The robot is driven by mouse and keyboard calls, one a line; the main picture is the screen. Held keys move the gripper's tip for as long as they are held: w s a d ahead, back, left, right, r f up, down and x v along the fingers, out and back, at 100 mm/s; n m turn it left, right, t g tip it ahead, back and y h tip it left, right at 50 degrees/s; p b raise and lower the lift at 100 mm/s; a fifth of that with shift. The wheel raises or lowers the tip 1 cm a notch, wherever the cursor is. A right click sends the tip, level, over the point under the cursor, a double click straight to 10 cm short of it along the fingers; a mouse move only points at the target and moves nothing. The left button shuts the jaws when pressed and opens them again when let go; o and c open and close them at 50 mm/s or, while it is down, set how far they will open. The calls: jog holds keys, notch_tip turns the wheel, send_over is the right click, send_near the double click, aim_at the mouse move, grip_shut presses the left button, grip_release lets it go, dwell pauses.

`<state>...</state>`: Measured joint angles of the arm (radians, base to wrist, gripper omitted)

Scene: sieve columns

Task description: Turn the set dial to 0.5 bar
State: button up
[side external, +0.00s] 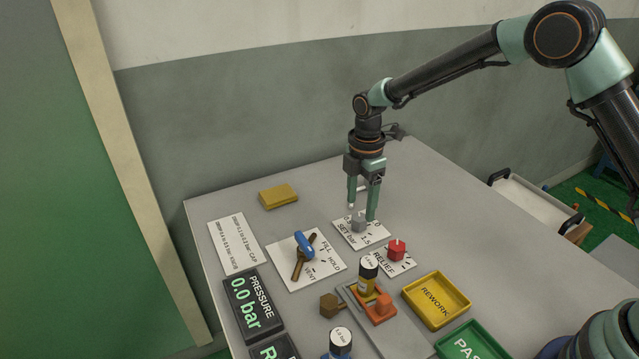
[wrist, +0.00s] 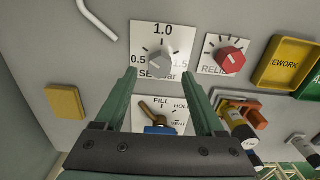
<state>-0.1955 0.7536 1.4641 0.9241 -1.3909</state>
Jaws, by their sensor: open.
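The set dial is a small grey knob (side external: 359,223) on a white plate marked "SET bar". It also shows in the wrist view (wrist: 162,61), with marks 0.5 at left, 1.0 at top and 1.5 at right. I cannot tell clearly which mark the knob points at. My gripper (side external: 361,213) points down right at the dial, its fingers apart and empty. In the wrist view the fingertips (wrist: 160,74) lie to either side of the knob, slightly below it in the picture. I cannot tell whether a finger touches the knob. The pressure display (side external: 253,304) reads 0.0 bar.
A red relief knob (side external: 397,249) stands close to the dial. A blue-handled fill/hold/vent valve (side external: 305,244) is at its left. A column holder with an orange clamp (side external: 378,308), a yellow rework tray (side external: 437,299) and a yellow block (side external: 278,196) are around.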

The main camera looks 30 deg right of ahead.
aim_at(361, 217)
notch_tip(361, 217, up, 9)
jog(key=shift+f, duration=0.15)
dwell(0.4)
jog(key=s+d+r+m+t, duration=0.3)
jog(key=s+d+r+m, duration=0.2)
jog(key=s+r+m, duration=0.4)
jog(key=s+d+m+t, duration=0.1)
jog(key=s+d+m, duration=0.1)
jog(key=s+m, duration=0.2)
jog(key=s+d+r+m+t, duration=0.1)
jog(key=s+d+m, duration=0.1)
jog(key=s+m, duration=0.3)
jog(key=shift+s+d+r+t, duration=0.25)
jog(key=shift+s+t, duration=0.05)
jog(key=shift+s, duration=0.45)
